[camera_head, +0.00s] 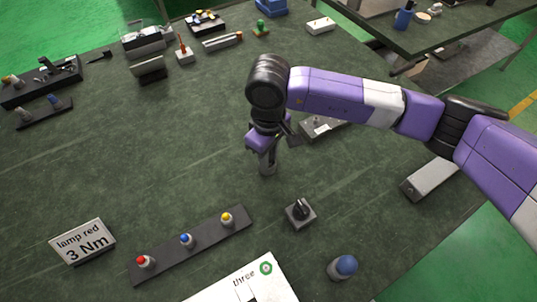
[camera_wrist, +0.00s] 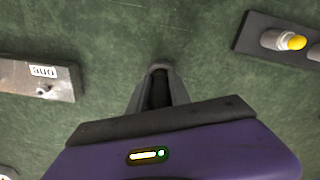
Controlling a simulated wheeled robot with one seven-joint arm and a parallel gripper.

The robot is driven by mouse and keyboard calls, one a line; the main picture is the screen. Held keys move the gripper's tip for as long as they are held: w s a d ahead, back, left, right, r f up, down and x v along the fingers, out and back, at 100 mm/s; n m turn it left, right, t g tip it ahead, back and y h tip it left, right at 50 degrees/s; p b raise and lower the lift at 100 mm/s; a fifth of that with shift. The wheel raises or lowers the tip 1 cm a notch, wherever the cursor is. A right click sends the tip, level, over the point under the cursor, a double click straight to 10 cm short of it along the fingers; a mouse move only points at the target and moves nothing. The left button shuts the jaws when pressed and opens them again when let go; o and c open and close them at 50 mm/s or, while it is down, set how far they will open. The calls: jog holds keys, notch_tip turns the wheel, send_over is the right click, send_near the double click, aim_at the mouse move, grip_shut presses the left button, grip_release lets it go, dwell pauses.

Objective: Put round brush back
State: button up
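My gripper (camera_head: 267,163) points down over the middle of the dark green table (camera_head: 180,140). Its fingers (camera_wrist: 160,75) look closed together in the wrist view, with nothing visible between them. No round brush can be surely made out in either view.
A dark strip with red, blue and yellow lamps (camera_head: 190,243) lies in front. A black-knobbed block (camera_head: 300,212) and a blue-topped piece (camera_head: 343,267) stand right of it.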

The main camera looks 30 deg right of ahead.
jog(key=o, duration=0.4)
jog(key=shift+c, duration=0.2)
jog(key=shift+r+p, duration=0.2)
jog(key=shift+p, duration=0.1)
notch_tip(320, 180, up, 12)
jog(key=b, duration=0.2)
jog(key=shift+b, duration=0.4)
jog(key=shift+s+f, duration=0.1)
jog(key=shift+s, duration=0.05)
